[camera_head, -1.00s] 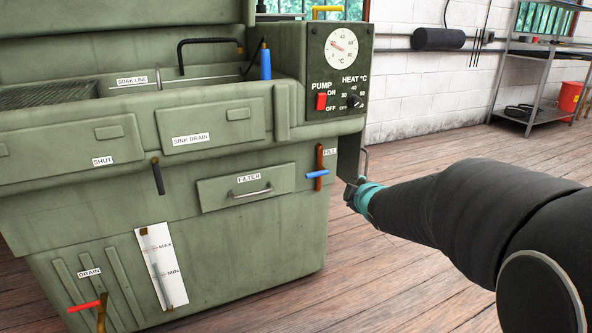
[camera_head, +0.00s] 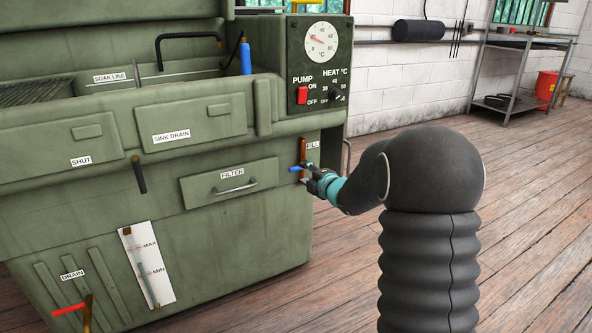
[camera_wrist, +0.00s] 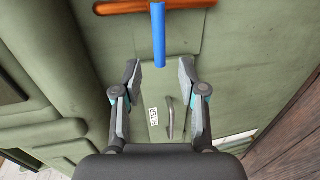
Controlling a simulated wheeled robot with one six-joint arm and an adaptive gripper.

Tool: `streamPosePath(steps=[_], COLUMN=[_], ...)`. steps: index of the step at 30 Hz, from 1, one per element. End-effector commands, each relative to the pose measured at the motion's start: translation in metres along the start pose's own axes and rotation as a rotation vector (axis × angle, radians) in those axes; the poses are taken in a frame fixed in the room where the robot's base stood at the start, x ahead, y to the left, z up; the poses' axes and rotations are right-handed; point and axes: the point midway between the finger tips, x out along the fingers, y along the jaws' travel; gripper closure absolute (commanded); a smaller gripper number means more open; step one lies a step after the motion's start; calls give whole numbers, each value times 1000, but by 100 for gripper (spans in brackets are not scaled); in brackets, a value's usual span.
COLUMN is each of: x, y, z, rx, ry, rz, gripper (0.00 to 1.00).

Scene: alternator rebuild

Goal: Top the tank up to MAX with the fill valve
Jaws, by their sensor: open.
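The fill valve has a blue handle (camera_head: 297,168) on a brown pipe (camera_head: 303,150), below the FILL label (camera_head: 312,144) on the green tank's right side. In the wrist view the blue handle (camera_wrist: 159,38) points down from the brown pipe (camera_wrist: 180,4) toward the gap between my fingers. My gripper (camera_wrist: 157,75) is open, with a finger on either side of the handle's lower end; I cannot tell whether they touch. In the head view my gripper (camera_head: 312,178) is at the valve.
A red-handled drain valve (camera_head: 69,310) is at lower left. The filter drawer (camera_head: 228,182) with its handle is left of the fill valve. The pump and heat panel (camera_head: 320,65) is above. A metal shelf (camera_head: 515,70) and red bucket (camera_head: 547,86) stand far right. The wooden floor at right is clear.

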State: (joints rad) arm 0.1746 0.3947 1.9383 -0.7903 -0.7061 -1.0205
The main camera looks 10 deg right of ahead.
Motion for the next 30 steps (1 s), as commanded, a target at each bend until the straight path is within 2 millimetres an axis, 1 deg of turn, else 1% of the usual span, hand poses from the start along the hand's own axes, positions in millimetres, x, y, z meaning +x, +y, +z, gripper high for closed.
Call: streamPosePath(steps=[1,6,12,16,24,25,26,27,30], x=[11,39,61,67,68,68,68,68,68], y=[-1,-1,0,0,0,0,0,0,0], z=[-1,-1,0,0,0,0,0,0,0], rx=[0,1,1,1,2,2,1,1,1], ry=[2,1,0,0,0,0,0,0,-1], rz=[0,0,-1,0,0,0,0,0,0], gripper=[59,59,59,59,59,61,69,79,100])
